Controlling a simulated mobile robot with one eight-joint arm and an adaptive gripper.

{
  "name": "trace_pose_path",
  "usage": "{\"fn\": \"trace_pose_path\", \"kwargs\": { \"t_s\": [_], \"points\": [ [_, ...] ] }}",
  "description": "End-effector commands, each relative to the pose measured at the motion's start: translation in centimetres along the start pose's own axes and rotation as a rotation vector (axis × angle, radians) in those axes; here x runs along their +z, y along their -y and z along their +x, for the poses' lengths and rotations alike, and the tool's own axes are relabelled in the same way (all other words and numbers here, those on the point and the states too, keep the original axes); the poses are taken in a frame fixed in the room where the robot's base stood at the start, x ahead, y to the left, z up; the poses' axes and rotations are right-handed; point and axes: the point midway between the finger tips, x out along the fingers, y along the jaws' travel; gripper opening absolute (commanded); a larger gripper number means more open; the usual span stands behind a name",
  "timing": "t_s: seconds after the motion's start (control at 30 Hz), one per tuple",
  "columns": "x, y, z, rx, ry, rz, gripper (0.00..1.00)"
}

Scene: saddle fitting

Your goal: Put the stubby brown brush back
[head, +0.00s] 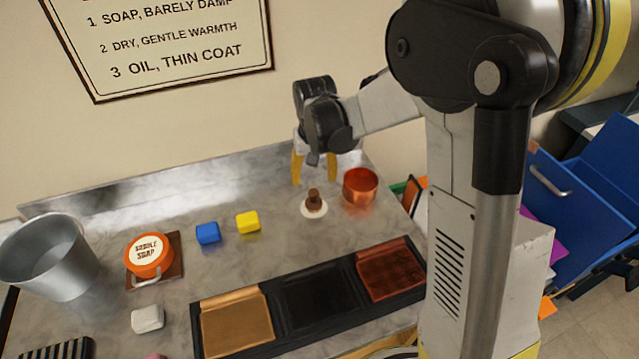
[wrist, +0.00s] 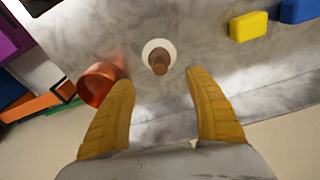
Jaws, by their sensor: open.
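The stubby brown brush (head: 314,200) stands upright on a small white round base (head: 314,211) on the metal counter, left of the copper cup. In the wrist view the brown brush (wrist: 158,62) shows from above, with the white disc (wrist: 150,47) around it. My gripper (head: 307,165) hangs over the counter just behind the brush, with its yellow fingers apart. In the wrist view my gripper (wrist: 162,78) is open and empty, and the brush appears between and beyond the fingertips, not held.
The copper cup (head: 360,187) stands close right of the brush. A yellow block (head: 248,222) and a blue block (head: 208,233) lie to the left. A black tray (head: 278,340) with three sections lies in front. A saddle soap tin (head: 148,254) and metal bucket (head: 48,256) are farther left.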

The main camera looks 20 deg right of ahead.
Motion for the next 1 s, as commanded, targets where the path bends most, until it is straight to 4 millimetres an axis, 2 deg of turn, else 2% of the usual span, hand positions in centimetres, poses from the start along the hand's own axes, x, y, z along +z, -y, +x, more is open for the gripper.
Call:
{"fn": "trace_pose_path", "kwargs": {
  "t_s": [0.17,0.3,0.4,0.5,0.6,0.73,0.83,1.0],
  "points": [
    [2.1,-0.4,-4.5,-0.013,-0.062,-0.022,0.64],
    [5.5,-1.0,-9.5,-0.03,-0.156,-0.055,0.64],
    [8.4,-1.4,-12.2,-0.041,-0.228,-0.079,0.64],
    [11.4,-1.9,-14.2,-0.05,-0.299,-0.104,0.64],
    [14.2,-2.4,-15.3,-0.056,-0.365,-0.126,0.64],
    [17.0,-2.8,-15.7,-0.061,-0.434,-0.149,0.64],
    [18.2,-3.0,-15.7,-0.063,-0.469,-0.159,0.64],
    [19.0,-3.1,-15.7,-0.064,-0.492,-0.167,0.64]
  ]
}}
